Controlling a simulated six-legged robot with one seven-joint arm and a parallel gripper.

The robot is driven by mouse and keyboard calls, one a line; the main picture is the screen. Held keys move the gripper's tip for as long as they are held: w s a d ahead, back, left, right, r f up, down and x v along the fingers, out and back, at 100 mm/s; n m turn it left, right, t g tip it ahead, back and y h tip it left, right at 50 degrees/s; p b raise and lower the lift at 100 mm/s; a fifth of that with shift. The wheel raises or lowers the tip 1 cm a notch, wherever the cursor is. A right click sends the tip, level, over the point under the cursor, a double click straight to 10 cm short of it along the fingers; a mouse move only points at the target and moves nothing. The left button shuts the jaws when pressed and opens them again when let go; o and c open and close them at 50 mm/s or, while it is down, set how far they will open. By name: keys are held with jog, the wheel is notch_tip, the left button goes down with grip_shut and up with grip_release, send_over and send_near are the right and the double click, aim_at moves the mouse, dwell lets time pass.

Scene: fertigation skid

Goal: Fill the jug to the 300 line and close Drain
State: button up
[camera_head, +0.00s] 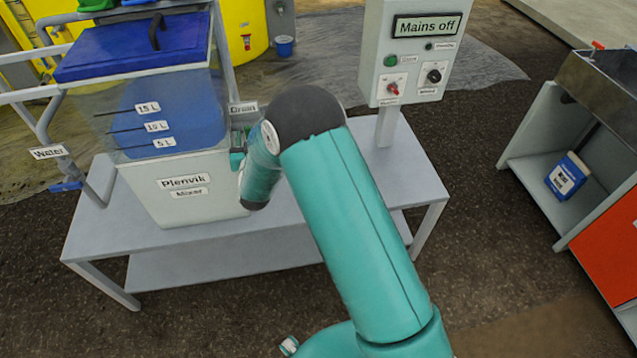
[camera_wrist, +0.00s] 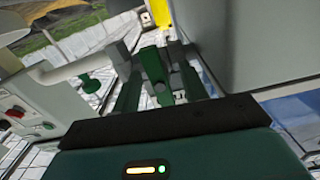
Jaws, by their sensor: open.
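The Drain label (camera_head: 243,107) is on the right side of the Plenvik Mixer tank (camera_head: 175,170). My arm covers most of the valve below it. In the wrist view, a green valve handle (camera_wrist: 152,63) lies between the fingers of my open gripper (camera_wrist: 160,88). I cannot tell whether the fingers touch it, or whether it is open or closed. A pale pipe (camera_wrist: 82,67) with a green knob (camera_wrist: 92,87) runs to the left of the fingers. In the head view my gripper is mostly hidden behind my arm. I cannot make out the jug or its 300 line in either view.
The tank stands on a grey table (camera_head: 100,235) with a blue lid (camera_head: 135,45) on top. A Water label (camera_head: 48,152) hangs by the left pipe. A control box (camera_head: 412,60) reading "Mains off" stands right of my arm. A shelf unit (camera_head: 540,185) is far right.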

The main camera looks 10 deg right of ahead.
jog(key=s, duration=0.6)
jog(key=shift+s, duration=0.25)
dwell(0.4)
jog(key=s+d+r+n+g+y, duration=0.1)
jog(key=s+d+r+g, duration=0.25)
jog(key=r, duration=0.55)
jog(key=s+d+r+n+g+y, duration=0.15)
jog(key=s+d+r, duration=0.3)
jog(key=r, duration=0.45)
jog(key=s+d+r+g+h, duration=0.1)
jog(key=s+d, duration=0.5)
jog(key=s, duration=0.7)
jog(key=s+d+r+m+g+h, duration=0.1)
jog(key=s+d+r+g, duration=0.2)
jog(key=s, duration=1)
jog(key=d+g, duration=0.3)
jog(key=shift+s+d, duration=0.2)
jog(key=shift+s, duration=0.1)
